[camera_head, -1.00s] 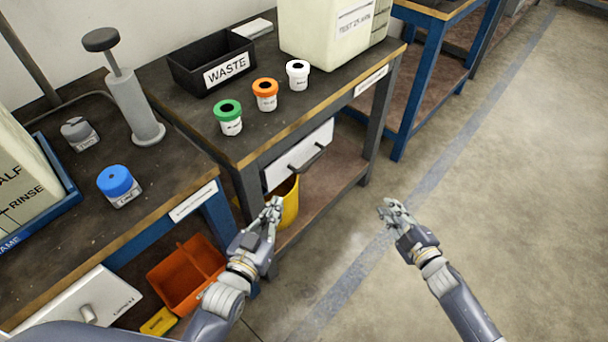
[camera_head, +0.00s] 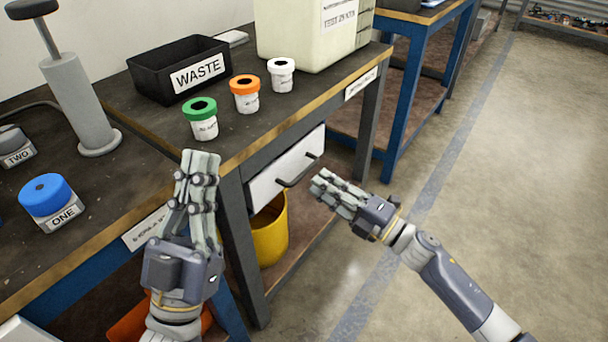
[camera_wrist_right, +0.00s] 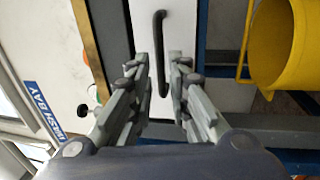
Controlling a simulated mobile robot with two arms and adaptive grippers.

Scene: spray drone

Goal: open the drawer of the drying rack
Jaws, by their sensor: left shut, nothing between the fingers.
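The white drawer (camera_head: 275,182) is under the bench top and looks closed. Its dark bar handle (camera_head: 298,172) is on the front. My right gripper (camera_head: 322,184) is just to the right of the handle in the head view. In the right wrist view the gripper (camera_wrist_right: 160,72) has its fingers apart, and the handle (camera_wrist_right: 161,45) lines up with the gap between them. I cannot tell whether they touch it. My left gripper (camera_head: 200,160) is shut and empty, upright in front of the bench corner.
On the bench stand a black waste bin (camera_head: 180,70), a green-lidded jar (camera_head: 202,120), an orange-lidded jar (camera_head: 245,95), a white-lidded jar (camera_head: 281,76) and a large pale container (camera_head: 300,35). A yellow bucket (camera_head: 270,232) sits below the drawer. The floor (camera_head: 500,190) at right is clear.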

